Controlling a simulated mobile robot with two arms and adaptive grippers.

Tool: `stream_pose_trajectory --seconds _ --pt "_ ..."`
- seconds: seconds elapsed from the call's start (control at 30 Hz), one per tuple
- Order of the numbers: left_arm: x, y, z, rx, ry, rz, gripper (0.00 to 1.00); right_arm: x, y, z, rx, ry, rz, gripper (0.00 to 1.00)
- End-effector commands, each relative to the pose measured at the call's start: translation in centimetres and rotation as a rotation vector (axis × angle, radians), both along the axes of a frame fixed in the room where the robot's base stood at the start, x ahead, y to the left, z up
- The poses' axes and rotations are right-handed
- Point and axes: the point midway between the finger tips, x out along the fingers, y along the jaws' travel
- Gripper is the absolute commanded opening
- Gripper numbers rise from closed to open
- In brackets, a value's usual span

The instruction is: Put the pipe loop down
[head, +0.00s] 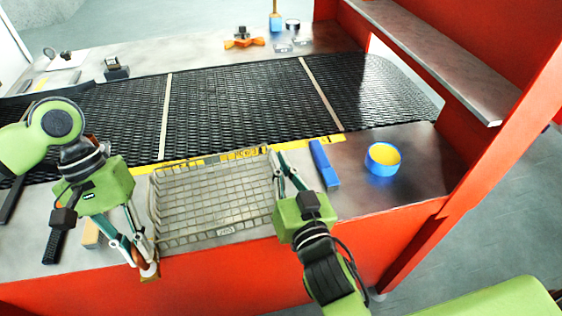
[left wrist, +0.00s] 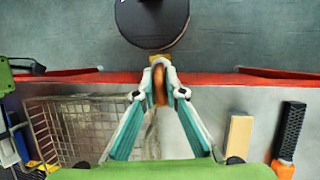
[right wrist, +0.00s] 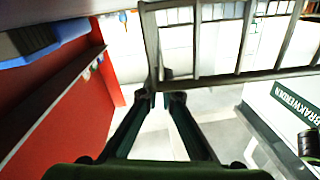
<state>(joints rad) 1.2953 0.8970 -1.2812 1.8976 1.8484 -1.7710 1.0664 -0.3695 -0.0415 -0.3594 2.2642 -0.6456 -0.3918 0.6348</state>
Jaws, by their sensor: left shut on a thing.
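My left gripper (head: 146,262) is shut on a copper-brown pipe loop (left wrist: 159,86), seen nearly edge-on between the fingertips in the left wrist view. In the head view the loop (head: 150,272) is at the table's front edge, partly hidden by the fingers; I cannot tell if it touches the table. A wire mesh basket (head: 215,235) lies just right of it. My right gripper (head: 277,153) is at the basket's far right corner. In the right wrist view its tips (right wrist: 163,97) stand slightly apart, close to the basket's bars (right wrist: 150,45).
A wooden block (head: 91,234) and a black-handled tool (head: 54,246) lie left of my left gripper. The black mesh belt (head: 230,105) runs behind. A red post and shelf stand right.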

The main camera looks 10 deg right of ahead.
Motion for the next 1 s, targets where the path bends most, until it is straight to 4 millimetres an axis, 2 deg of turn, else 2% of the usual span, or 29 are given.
stream_pose_trajectory --seconds 0.03,0.43,0.57,0.77,0.93,1.0 --pt "-0.2 0.0 -0.6 0.002 0.007 -0.001 0.00 -0.1 0.3 -0.1 0.004 0.000 0.006 0.00" --pt "-0.2 0.0 -0.5 0.003 0.008 0.000 0.00 -0.1 0.2 -0.3 0.003 0.005 0.005 0.00" --pt "0.6 0.1 0.0 0.005 0.007 0.031 0.00 -0.1 0.2 -0.4 0.002 0.008 0.004 0.00" --pt "4.8 0.6 3.7 0.008 0.006 0.204 0.00 -0.1 0.1 -0.6 0.001 0.011 0.002 0.00" --pt "8.6 1.1 8.2 0.011 0.010 0.400 0.00 -0.1 0.2 -0.7 0.001 0.015 0.002 0.00" --pt "9.3 0.4 8.5 0.016 0.017 0.483 0.00 -0.1 0.1 -0.7 0.001 0.015 0.002 0.00"
